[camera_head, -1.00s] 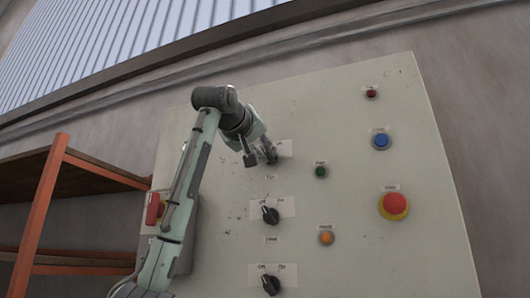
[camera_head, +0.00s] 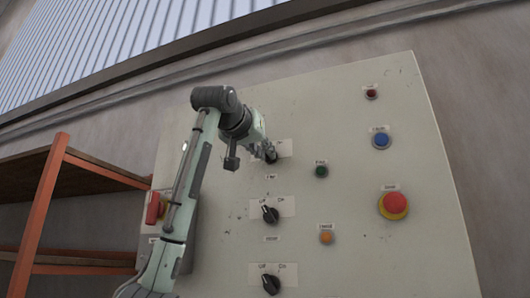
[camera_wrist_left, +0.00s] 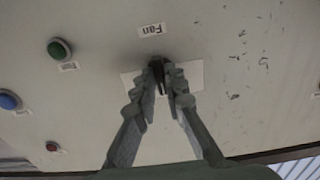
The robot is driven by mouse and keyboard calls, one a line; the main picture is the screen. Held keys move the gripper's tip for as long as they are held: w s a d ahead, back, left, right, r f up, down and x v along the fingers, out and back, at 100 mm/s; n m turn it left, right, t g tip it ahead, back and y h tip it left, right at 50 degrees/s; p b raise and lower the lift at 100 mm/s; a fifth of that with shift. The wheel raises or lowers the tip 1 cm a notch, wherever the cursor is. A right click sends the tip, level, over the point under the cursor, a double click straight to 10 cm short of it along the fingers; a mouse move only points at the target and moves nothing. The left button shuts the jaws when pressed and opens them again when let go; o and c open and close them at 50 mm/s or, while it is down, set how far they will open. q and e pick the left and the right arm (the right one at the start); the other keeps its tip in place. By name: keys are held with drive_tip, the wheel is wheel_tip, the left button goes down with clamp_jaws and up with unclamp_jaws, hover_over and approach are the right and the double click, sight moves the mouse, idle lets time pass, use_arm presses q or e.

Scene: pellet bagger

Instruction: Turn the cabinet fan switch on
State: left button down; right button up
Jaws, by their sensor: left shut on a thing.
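The fan switch is a black rotary knob on the cream cabinet panel (camera_head: 350,115), the top one of a column of three. Its "Fan" label (camera_head: 271,177) sits just below it, and the label also shows in the wrist view (camera_wrist_left: 151,30). My left gripper (camera_head: 268,153) is at this knob, its fingers on both sides. In the wrist view the left gripper (camera_wrist_left: 168,82) is shut on the fan switch (camera_wrist_left: 159,74), seen between the fingertips over its white plate (camera_wrist_left: 193,76). The fingers hide part of the knob and its position marks. My right gripper is not in view.
Two more black knobs (camera_head: 270,214) (camera_head: 271,284) sit below. Green (camera_head: 321,171), blue (camera_head: 381,140), orange (camera_head: 326,237) and small red (camera_head: 371,93) buttons and a red emergency stop (camera_head: 394,204) are to the right. A red-handled switch (camera_head: 153,208) and orange-framed shelf (camera_head: 45,210) are left.

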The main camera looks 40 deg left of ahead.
use_arm(q)
drive_tip(key=m, duration=0.6)
drive_tip(key=shift+a, duration=0.1)
drive_tip(key=shift+m, duration=0.3)
idle(0.3)
drive_tip(key=c, duration=1.6)
unclamp_jaws()
drive_tip(key=v, duration=1.2)
drive_tip(key=shift+s, duration=0.1)
